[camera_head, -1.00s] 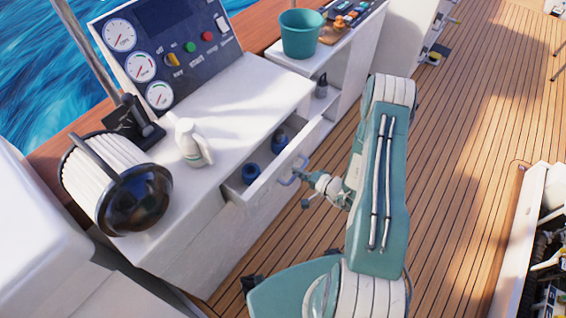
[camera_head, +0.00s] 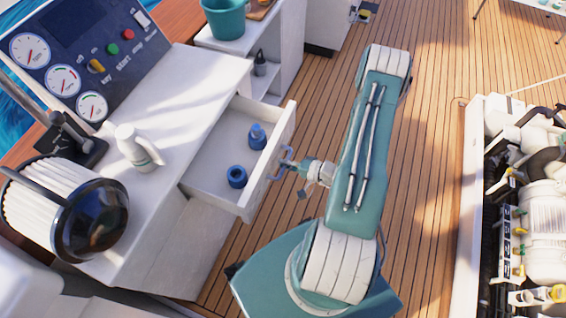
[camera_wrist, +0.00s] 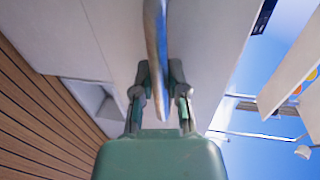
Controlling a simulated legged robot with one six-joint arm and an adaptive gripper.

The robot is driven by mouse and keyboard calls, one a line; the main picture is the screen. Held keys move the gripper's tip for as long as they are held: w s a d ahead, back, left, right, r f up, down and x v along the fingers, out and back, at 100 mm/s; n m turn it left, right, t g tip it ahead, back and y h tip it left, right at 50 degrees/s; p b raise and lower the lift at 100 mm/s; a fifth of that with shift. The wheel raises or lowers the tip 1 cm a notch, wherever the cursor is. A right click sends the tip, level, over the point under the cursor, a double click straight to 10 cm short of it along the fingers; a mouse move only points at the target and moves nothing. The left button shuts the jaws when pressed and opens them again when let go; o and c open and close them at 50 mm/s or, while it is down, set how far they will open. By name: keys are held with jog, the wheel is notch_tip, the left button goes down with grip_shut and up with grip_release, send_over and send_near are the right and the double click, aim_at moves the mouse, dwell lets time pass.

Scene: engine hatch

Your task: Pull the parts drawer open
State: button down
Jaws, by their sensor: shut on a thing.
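The parts drawer (camera_head: 206,182) is pulled well out of the white cabinet (camera_head: 207,95). Two blue parts lie inside it, one (camera_head: 257,136) toward the back right and one (camera_head: 237,176) nearer the front. The drawer's handle (camera_head: 283,160) is a bluish metal bar on its front face. My gripper (camera_head: 289,165) is at the handle, on the outer side of the drawer front. In the wrist view my gripper (camera_wrist: 159,90) has a finger on each side of the handle bar (camera_wrist: 155,40) and is shut on it.
On the cabinet top stand a white bottle (camera_head: 135,147), a pleated filter with a black dome (camera_head: 92,220) and a gauge panel (camera_head: 85,60). A teal bucket (camera_head: 224,18) is at the back. Open wooden deck (camera_head: 440,110) lies right of my arm, up to the engine hatch (camera_head: 470,180).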

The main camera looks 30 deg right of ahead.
jog(key=shift+f, duration=0.15)
jog(key=c, duration=0.6)
grip_release()
jog(key=shift+c, duration=0.2)
jog(key=shift+d, duration=0.1)
jog(key=v, duration=1.1)
jog(key=shift+s+d, duration=0.25)
jog(key=shift+s, duration=0.1)
